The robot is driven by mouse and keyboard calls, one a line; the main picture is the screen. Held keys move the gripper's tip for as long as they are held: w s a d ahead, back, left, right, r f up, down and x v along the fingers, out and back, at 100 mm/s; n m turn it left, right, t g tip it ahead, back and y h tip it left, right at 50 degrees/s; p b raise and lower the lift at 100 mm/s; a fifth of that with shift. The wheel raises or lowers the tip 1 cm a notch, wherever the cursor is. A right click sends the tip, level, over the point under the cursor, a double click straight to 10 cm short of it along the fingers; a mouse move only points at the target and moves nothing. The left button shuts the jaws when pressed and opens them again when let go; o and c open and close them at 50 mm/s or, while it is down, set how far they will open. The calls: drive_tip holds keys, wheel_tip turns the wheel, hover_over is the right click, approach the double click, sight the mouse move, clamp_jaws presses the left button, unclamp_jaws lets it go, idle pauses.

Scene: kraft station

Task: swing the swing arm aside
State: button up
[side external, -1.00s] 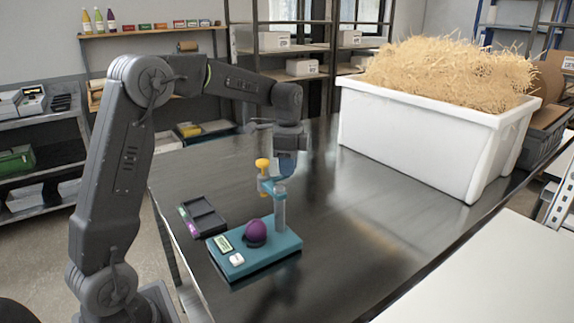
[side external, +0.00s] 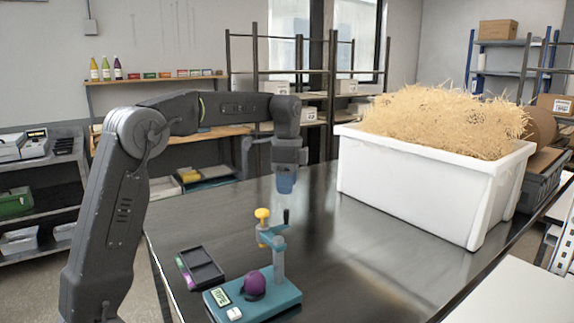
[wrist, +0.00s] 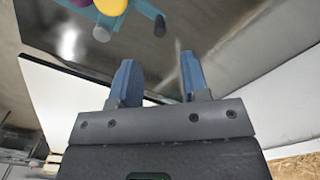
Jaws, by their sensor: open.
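The swing arm (side external: 271,233) is a short teal bar on top of a grey post (side external: 279,264). It carries a yellow knob (side external: 262,214) at its left end and an upright black handle (side external: 286,216). A purple ball (side external: 255,282) sits in a dark holder on the teal base (side external: 285,299), below the arm. My gripper (side external: 286,190) is open and empty, pointing down above the handle with a gap. In the wrist view, the open fingers (wrist: 157,70) show with the teal arm (wrist: 149,10) and yellow knob (wrist: 111,5) near the top edge.
A dark divided tray (side external: 201,268) lies left of the base. A large white bin (side external: 430,195) filled with straw stands at the right. The metal table (side external: 340,270) is clear between the base and the bin.

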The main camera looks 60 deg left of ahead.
wheel_tip(320, 180, up, 5)
drive_tip(key=shift+f, duration=0.1)
idle(0.6)
drive_tip(key=s+d+n+t, duration=0.2)
drive_tip(key=s+d+n, duration=0.1)
drive_tip(key=s+d, duration=0.35)
drive_tip(key=s+d+f+n+t, duration=0.1)
drive_tip(key=s+d+f+n, duration=0.2)
drive_tip(key=s, duration=0.5)
drive_tip(key=s+d+f+n+t, duration=0.2)
drive_tip(key=s+d+f, duration=0.4)
drive_tip(key=s, duration=0.3)
drive_tip(key=shift+s+d+f+n+t, duration=0.2)
drive_tip(key=shift+d+f+n+t, duration=0.15)
drive_tip(key=shift+n, duration=0.25)
